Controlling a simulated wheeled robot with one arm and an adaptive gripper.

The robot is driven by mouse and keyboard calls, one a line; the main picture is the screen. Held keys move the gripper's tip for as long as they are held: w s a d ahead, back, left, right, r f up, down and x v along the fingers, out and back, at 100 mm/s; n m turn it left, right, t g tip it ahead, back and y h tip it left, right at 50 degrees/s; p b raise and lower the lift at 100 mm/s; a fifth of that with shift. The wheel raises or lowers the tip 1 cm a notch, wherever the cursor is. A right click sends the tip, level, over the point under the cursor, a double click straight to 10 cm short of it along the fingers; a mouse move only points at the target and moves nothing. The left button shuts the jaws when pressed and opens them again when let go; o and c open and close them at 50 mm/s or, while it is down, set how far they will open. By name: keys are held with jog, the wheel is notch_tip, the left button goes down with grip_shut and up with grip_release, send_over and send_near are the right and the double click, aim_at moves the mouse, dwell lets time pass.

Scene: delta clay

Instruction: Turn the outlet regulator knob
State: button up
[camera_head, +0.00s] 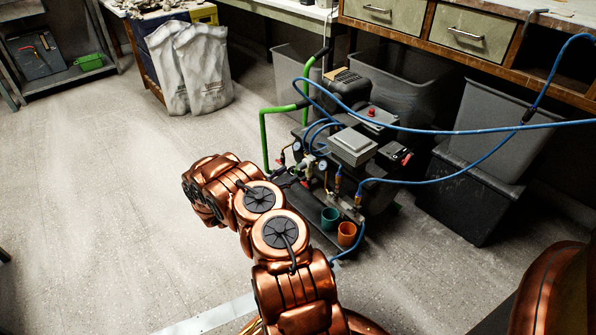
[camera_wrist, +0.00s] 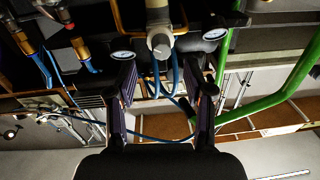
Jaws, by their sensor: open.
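My gripper (camera_wrist: 161,76) is open in the wrist view, its two dark fingers spread apart with nothing held between them. A pale grey round knob (camera_wrist: 159,43) on a pipe fitting lies just beyond the fingertips, about midway between them. It looks like a regulator knob; no label is readable. A gauge (camera_wrist: 123,55) is behind the left fingertip and another gauge (camera_wrist: 214,34) is up to the right. In the head view, the compressor (camera_head: 352,146) carries small gauges (camera_head: 322,165) at its front left. My copper arm reaches towards that side, and I cannot make out the knob clearly there.
A green pipe handle (camera_head: 264,140) rises beside the compressor, and blue hoses (camera_head: 450,131) cross to the right. A green cup (camera_head: 330,218) and an orange cup (camera_head: 347,234) sit low in front. Grey bins (camera_head: 480,150) stand at right. The floor (camera_head: 100,190) at left is clear.

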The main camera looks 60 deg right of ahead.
aim_at(299, 168)
jog(key=b+x, duration=0.1)
jog(key=x, duration=0.3)
jog(key=shift+f, duration=0.15)
jog(key=shift+b+x, duration=0.5)
jog(key=shift+x, duration=0.3)
grip_shut()
